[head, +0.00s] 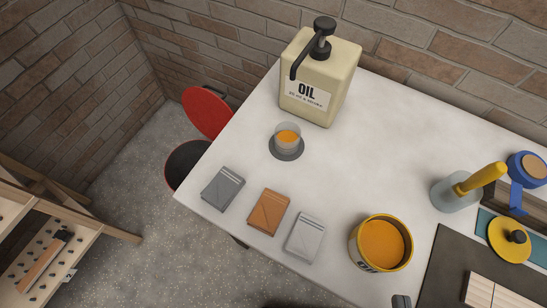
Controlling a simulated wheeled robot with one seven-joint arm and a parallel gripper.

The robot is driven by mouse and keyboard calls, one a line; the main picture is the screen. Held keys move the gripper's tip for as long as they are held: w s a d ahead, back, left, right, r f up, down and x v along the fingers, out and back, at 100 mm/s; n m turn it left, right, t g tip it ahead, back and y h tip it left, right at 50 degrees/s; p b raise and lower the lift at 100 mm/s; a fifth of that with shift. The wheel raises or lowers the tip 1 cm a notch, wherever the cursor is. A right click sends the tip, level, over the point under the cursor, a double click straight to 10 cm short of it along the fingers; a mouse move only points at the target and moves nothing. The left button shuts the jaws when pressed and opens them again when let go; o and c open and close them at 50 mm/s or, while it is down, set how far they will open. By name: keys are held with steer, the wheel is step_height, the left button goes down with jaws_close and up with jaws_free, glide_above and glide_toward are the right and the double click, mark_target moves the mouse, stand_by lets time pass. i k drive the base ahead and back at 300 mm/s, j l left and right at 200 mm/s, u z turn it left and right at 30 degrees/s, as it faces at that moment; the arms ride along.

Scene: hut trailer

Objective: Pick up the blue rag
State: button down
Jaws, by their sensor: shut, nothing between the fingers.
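No clearly blue rag shows in the head view. Three folded cloths lie flat in a slanting row near the table's front left edge. They are a dark grey one (223,189), an orange-brown one (269,212) and a light grey one (305,237). The dark grey one has at most a faint cool tint. They lie apart from each other, with nothing on top of them. My gripper is not recognisable in this view.
The white table (215,155) holds an oil pump jug (319,80), a glass on a dark coaster (287,140), a yellow can (381,243) and a jar with a yellow handle (457,190). A dark piece (401,301) at the bottom edge is unclear.

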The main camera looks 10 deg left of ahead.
mark_target(268, 214)
steer(key=u, duration=0.7)
